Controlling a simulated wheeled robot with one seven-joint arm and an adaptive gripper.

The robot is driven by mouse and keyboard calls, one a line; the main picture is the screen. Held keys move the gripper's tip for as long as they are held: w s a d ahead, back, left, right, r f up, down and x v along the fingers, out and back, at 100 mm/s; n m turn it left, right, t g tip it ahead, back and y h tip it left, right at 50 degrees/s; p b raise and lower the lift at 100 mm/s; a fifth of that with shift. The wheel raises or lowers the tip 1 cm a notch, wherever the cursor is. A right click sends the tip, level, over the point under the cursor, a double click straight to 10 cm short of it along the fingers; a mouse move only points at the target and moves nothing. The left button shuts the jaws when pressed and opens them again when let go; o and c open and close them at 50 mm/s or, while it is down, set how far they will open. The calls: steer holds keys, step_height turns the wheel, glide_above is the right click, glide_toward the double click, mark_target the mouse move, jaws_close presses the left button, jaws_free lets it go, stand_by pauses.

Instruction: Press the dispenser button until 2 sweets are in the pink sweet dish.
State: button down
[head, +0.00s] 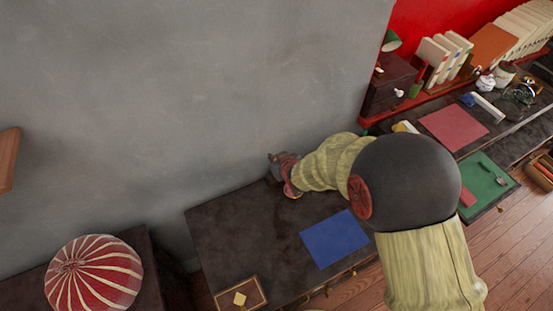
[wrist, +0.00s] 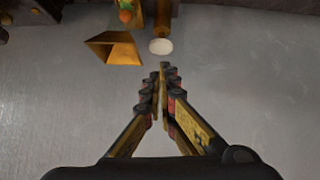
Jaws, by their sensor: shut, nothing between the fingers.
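My gripper (wrist: 162,72) is shut and empty, its fingertips together in the wrist view. Just beyond the tips is a pale round disc (wrist: 160,46), which looks like the dispenser button, below a brass post (wrist: 162,20). A small gap shows between tips and disc in the picture; I cannot tell whether they touch in depth. A brass chute-like piece (wrist: 113,47) is left of the disc. In the head view my gripper (head: 284,175) is at the table's back edge by the wall. I cannot make out the pink sweet dish or any sweets in it.
A blue mat (head: 335,239) lies on the dark table (head: 235,235), with a small framed tile (head: 240,298) at its front left. A red striped cushion-like object (head: 95,275) is at lower left. Books (head: 445,55) and a pink mat (head: 453,128) are at right.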

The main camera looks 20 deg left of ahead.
steer(key=shift+w+f, duration=0.15)
steer(key=shift+f, duration=0.65)
steer(key=shift+f+b, duration=0.9)
steer(key=shift+f, duration=0.2)
steer(key=shift+r, duration=0.1)
steer(key=shift+r+p, duration=0.4)
steer(key=shift+r, duration=0.1)
step_height(320, 180, up, 3)
steer(key=shift+a+r+p, duration=0.15)
steer(key=shift+r+p, duration=0.05)
steer(key=shift+p, duration=0.65)
steer(key=p+v, duration=0.2)
steer(key=v, duration=0.8)
steer(key=shift+s+f, duration=0.2)
steer(key=shift+s, duration=0.1)
